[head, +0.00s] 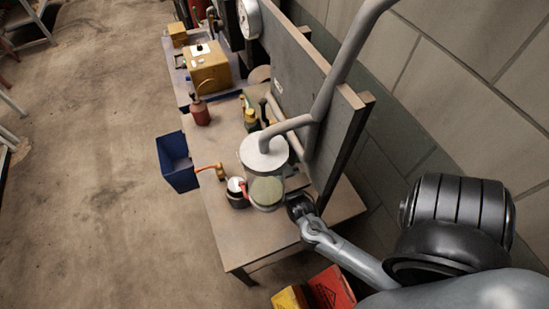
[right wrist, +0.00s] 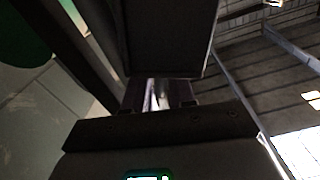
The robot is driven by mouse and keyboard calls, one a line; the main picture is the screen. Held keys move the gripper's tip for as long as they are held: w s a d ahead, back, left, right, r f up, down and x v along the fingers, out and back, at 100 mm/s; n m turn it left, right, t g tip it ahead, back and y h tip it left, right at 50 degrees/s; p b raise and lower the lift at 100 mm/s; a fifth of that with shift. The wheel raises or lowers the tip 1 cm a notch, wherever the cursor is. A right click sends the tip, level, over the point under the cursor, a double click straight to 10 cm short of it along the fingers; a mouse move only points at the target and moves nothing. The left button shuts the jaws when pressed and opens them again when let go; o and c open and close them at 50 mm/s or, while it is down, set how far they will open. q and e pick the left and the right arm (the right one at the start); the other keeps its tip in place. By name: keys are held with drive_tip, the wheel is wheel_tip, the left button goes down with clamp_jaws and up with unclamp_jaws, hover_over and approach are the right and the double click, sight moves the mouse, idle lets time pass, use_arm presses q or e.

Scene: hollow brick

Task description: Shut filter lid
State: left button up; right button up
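The filter (head: 263,152) stands on the workbench in the head view, a pale round housing with a grey pipe joining its top. A round part with a pale green face (head: 267,191), which looks like its lid, shows at its lower front; I cannot tell how far it stands open. My right gripper (head: 299,206) is just right of this round part, at the bench; whether they touch is unclear. In the right wrist view the gripper fingers (right wrist: 160,95) are dark and partly hidden, with a narrow bright strip between them. My left gripper is not in view.
A blue bin (head: 176,162) hangs at the bench's left edge. A grey upright panel (head: 325,105) stands behind. The bench front (head: 250,246) is clear.

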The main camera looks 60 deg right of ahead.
clamp_jaws()
idle(1.2)
